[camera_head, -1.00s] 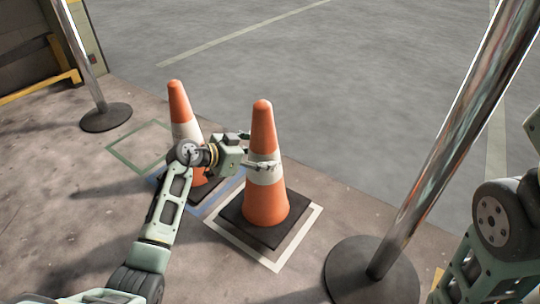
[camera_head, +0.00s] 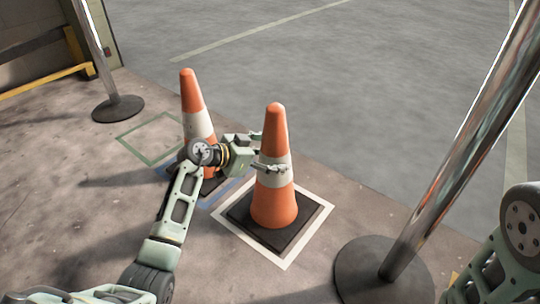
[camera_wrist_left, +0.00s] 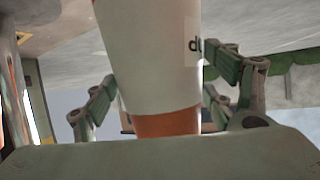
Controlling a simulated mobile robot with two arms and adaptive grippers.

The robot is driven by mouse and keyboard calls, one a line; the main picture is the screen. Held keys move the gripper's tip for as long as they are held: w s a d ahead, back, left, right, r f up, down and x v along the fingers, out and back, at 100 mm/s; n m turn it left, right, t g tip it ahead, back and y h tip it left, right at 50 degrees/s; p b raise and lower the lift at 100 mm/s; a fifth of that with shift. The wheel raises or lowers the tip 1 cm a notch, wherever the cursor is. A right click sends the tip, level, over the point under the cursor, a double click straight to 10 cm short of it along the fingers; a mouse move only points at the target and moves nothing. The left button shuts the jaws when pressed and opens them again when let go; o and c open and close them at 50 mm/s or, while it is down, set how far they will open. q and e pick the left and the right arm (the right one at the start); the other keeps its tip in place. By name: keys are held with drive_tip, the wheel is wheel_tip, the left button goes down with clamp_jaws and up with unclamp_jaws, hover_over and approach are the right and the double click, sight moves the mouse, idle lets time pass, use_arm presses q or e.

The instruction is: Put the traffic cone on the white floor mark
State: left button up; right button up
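The traffic cone (camera_head: 274,205), orange with a white band and a dark square base, stands upright inside the white floor mark (camera_head: 249,240). White line shows on all sides of the base. My left gripper (camera_head: 264,153) is at the cone's white band, one finger in front and one at the far side.
A second cone (camera_head: 194,98) stands behind my left arm on a blue floor mark (camera_head: 222,192). An empty green mark (camera_head: 140,130) lies farther left. Metal posts stand at right, on a round base (camera_head: 362,272), and at left, on another base (camera_head: 118,109).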

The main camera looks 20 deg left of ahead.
use_arm(q)
drive_tip(key=shift+o, duration=1.3)
